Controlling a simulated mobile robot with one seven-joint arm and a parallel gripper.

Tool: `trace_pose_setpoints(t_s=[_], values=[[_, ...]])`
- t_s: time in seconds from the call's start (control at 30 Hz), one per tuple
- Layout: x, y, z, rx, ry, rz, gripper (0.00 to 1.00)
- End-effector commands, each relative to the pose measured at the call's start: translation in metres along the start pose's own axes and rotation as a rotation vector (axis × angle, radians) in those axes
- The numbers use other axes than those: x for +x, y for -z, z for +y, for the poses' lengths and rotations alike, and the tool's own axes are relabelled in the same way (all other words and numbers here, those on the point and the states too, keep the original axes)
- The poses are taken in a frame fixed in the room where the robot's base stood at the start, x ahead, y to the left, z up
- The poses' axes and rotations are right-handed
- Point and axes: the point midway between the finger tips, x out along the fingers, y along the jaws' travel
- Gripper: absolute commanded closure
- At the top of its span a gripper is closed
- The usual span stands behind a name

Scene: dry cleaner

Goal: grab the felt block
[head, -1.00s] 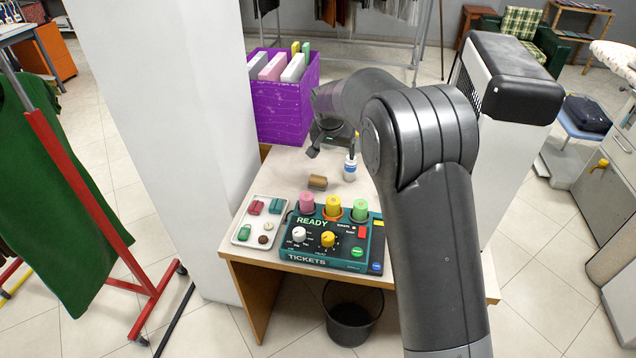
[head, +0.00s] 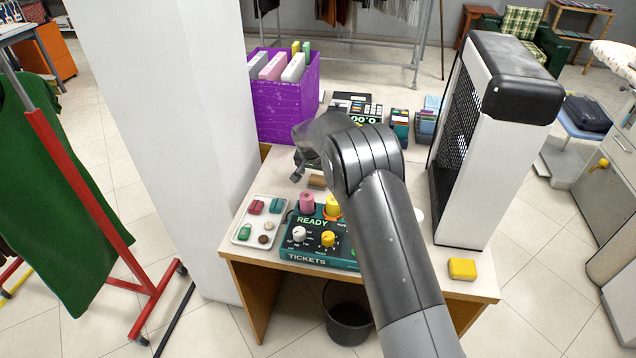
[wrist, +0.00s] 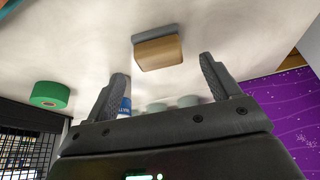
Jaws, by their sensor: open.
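The felt block (head: 317,182) looks like a small brown block on the desk behind the ticket machine, partly hidden by my arm. In the wrist view the block (wrist: 158,52) has a tan wooden-looking body with a grey layer along one edge. My gripper (head: 299,172) is just left of and above it in the head view, partly hidden by my own arm. In the wrist view my gripper (wrist: 162,72) is open, its two fingers spread apart. The block lies beyond the fingertips, roughly centred in the gap, and is not touched.
The ticket machine (head: 304,257) with coloured rolls and a white tray (head: 241,238) of small items stand in front. A purple bin (head: 285,120) is behind left. A white-labelled bottle (wrist: 124,108) shows by one finger. A yellow block (head: 462,268) lies at the desk's front right.

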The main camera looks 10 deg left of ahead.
Motion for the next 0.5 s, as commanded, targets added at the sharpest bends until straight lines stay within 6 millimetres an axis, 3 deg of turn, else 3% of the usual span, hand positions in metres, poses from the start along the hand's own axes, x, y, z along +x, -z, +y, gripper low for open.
trace_pose_setpoints(t_s=[0.23,0.5], values=[[0.037,-0.003,-0.001,0.0,-0.001,-0.001,0.18],[0.042,-0.003,-0.001,0.0,0.0,0.0,0.18]])
